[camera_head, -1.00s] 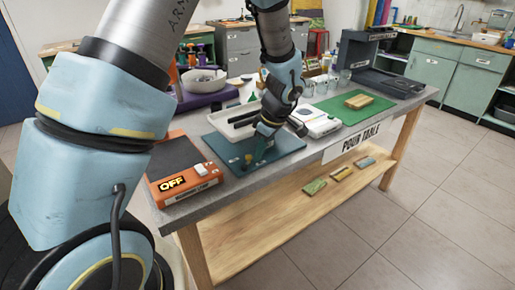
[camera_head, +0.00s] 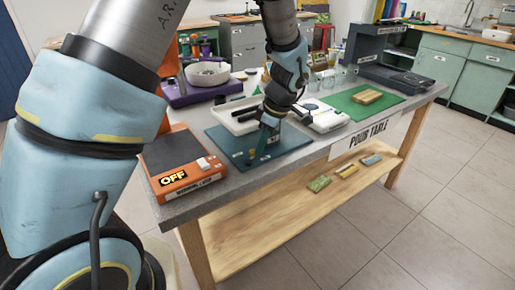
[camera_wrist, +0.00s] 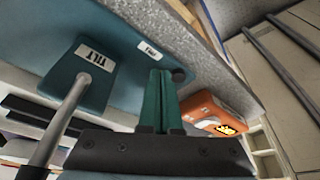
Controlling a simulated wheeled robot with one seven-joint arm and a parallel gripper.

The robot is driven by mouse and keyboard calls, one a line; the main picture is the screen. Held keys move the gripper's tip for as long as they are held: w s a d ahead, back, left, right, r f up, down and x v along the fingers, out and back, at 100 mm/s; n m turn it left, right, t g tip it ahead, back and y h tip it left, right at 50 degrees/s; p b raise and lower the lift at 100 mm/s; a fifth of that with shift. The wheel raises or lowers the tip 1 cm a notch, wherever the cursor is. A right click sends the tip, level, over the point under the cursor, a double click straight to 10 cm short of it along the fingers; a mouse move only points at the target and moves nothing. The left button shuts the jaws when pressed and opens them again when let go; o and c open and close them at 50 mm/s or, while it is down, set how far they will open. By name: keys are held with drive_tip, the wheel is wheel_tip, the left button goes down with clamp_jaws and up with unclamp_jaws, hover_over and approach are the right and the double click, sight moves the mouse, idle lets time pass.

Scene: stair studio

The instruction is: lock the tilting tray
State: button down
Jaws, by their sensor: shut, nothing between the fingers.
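The tilting tray appears to be the teal board (camera_head: 225,138) lying on the grey table top. In the wrist view, its teal surface (camera_wrist: 120,38) carries a raised block labelled TILT (camera_wrist: 97,58) with a grey rod (camera_wrist: 62,120) beside it. A small dark knob (camera_wrist: 179,75) sits near the board's edge, beside a small white label (camera_wrist: 150,50) too small to read surely. My gripper (camera_head: 254,158) is low over the board's front part. Its green fingers (camera_wrist: 162,73) are shut and empty, with the tips close beside the knob; contact cannot be told.
An orange box (camera_head: 184,165) reading OFF stands left of the board. A white tray (camera_head: 226,110) with black items lies behind it. A white device (camera_head: 325,118) and a green mat (camera_head: 350,109) are to the right. The table's front edge is near.

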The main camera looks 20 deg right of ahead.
drive_tip(key=shift+w+f+n+b, duration=0.2)
drive_tip(key=shift+n+b, duration=0.2)
drive_tip(key=shift+w+a+r, duration=0.1)
drive_tip(key=shift+w+r, duration=0.1)
drive_tip(key=shift+w, duration=0.05)
drive_tip(key=shift+s, duration=0.1)
drive_tip(key=shift+s+b, duration=0.3)
drive_tip(key=shift+s, duration=0.45)
